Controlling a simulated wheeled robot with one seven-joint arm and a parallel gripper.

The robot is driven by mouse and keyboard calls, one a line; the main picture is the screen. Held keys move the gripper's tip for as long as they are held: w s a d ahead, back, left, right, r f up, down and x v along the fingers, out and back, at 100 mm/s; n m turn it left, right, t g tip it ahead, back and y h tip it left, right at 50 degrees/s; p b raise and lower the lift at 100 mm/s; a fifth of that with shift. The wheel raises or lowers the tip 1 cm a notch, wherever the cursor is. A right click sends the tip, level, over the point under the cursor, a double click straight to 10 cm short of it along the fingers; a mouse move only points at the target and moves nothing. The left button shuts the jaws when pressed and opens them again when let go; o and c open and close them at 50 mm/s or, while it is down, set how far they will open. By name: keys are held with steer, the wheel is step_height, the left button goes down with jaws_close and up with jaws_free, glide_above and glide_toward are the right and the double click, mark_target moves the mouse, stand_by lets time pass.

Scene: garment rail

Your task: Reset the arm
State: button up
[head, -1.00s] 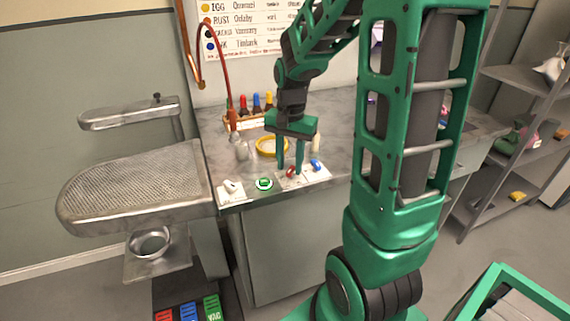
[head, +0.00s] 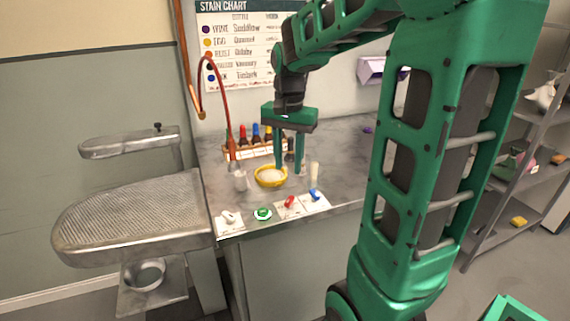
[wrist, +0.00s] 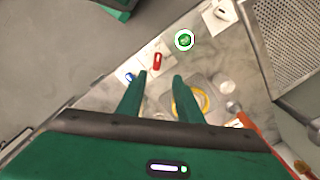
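My gripper (head: 288,170) is green and points down above the grey counter (head: 345,155). Its two fingers are apart with nothing between them. It hangs near a yellow ring-shaped dish (head: 270,184), which also shows beyond the fingers in the wrist view (wrist: 205,101). In the wrist view the fingertips (wrist: 163,76) are spread, with bare counter between them. My green arm covers the right part of the counter in the head view.
Along the counter's front edge sit a white item (head: 229,216), a green button (head: 262,214), a red switch (head: 290,202) and a blue one (head: 315,194). A rack of coloured bottles (head: 255,147) stands behind. A perforated metal board (head: 130,215) juts out left. Shelves (head: 510,170) stand right.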

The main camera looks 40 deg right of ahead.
steer(key=shift+s, duration=0.1)
steer(key=s+f+n, duration=0.2)
steer(key=s+n, duration=0.1)
steer(key=s, duration=0.7)
steer(key=s+a+f+n, duration=0.1)
steer(key=s+f+n, duration=0.1)
steer(key=s, duration=0.9)
steer(key=shift+f+n, duration=0.4)
steer(key=shift+w+f, duration=0.25)
steer(key=shift+w, duration=0.35)
